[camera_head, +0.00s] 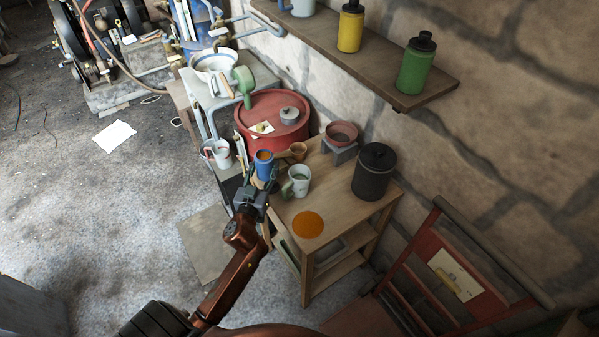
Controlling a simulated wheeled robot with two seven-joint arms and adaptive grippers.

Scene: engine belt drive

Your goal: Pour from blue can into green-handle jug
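The blue can (264,164) is upright near the left edge of the small wooden table, with an orange-brown opening or contents on top. My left gripper (262,187) is at the can's lower part, on its near side. The fingers are small and overlap the can, so I cannot tell whether they are closed on it, or whether the can rests on the table. The green-handle jug (301,179) is pale and stands upright on the table, just right of the can. Its green handle faces left. My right gripper is not in view.
A flat orange disc (307,224) lies at the table's front. A black lidded canister (374,171) stands at right, a reddish bowl (341,134) on a grey block behind, and a small brown cup (298,151) near the can. A red drum (262,112) is behind; a chair (415,272) is at right.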

